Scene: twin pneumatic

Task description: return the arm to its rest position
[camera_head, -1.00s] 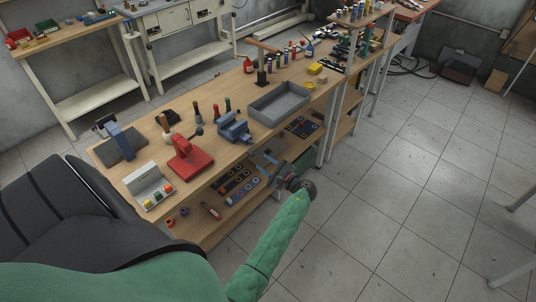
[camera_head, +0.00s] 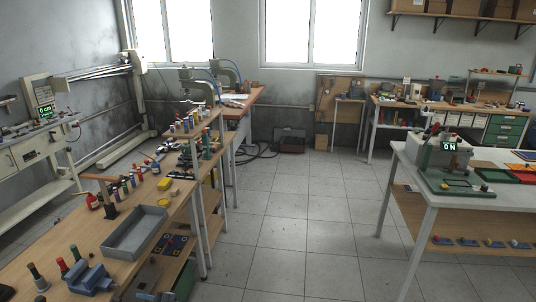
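Neither of my grippers shows clearly in the head view, and no arm of mine can be made out. A small blue-grey piece (camera_head: 154,296) shows at the bottom edge beside the near bench; I cannot tell what it is. The wooden workbench (camera_head: 62,240) runs along the left. On it are a grey open tray (camera_head: 138,232), a blue vise (camera_head: 90,279) and several bottles and tools.
A white table (camera_head: 415,158) with a green press marked "ON" (camera_head: 450,160) stands at the right. Two pneumatic presses (camera_head: 196,88) stand at the far end on the left. The tiled floor (camera_head: 290,220) between the benches is clear.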

